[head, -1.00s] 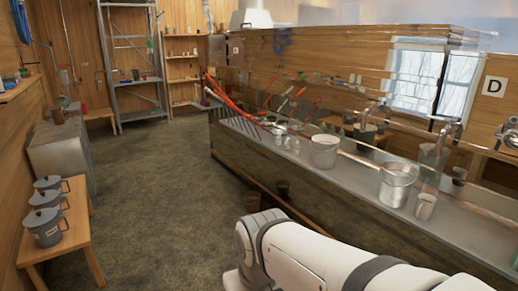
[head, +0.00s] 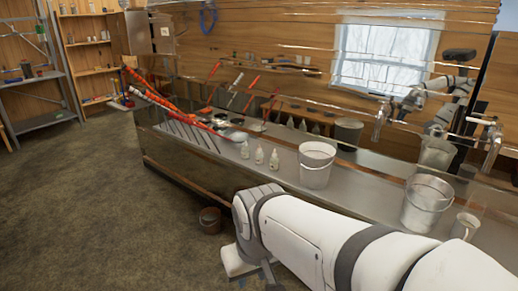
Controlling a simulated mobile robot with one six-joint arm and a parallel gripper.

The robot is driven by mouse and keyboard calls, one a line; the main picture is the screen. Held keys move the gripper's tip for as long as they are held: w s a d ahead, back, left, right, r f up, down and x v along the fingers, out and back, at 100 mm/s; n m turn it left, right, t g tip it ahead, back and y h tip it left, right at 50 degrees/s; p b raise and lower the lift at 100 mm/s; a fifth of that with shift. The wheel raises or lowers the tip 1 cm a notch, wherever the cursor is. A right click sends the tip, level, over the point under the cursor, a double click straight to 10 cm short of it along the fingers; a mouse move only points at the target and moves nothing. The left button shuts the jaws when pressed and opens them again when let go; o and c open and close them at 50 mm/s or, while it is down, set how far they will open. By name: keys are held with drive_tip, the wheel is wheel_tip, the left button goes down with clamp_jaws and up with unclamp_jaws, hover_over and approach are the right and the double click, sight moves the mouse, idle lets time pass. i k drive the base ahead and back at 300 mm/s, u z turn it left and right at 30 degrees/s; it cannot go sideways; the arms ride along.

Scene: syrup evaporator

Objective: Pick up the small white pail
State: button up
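A small white pail (head: 315,168) stands upright on the long metal counter (head: 375,200), close to its near edge. A larger, greyer pail (head: 427,208) stands on the counter to its right, with a small cup-like container (head: 464,227) beside that. My white arm crosses the lower right in front of the counter and bends downward at its left end. My gripper's fingers do not show, so their opening is hidden. No part of my arm visibly touches the pail.
Several small white bottles (head: 259,156) stand left of the white pail. Red-handled tools (head: 160,97) lie at the counter's left end. A brown bucket (head: 210,220) sits on the floor near my arm. The floor at left is clear.

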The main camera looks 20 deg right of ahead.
sight(316, 160)
drive_tip(key=z, duration=0.45)
drive_tip(key=i, duration=1.35)
drive_tip(key=z, duration=0.45)
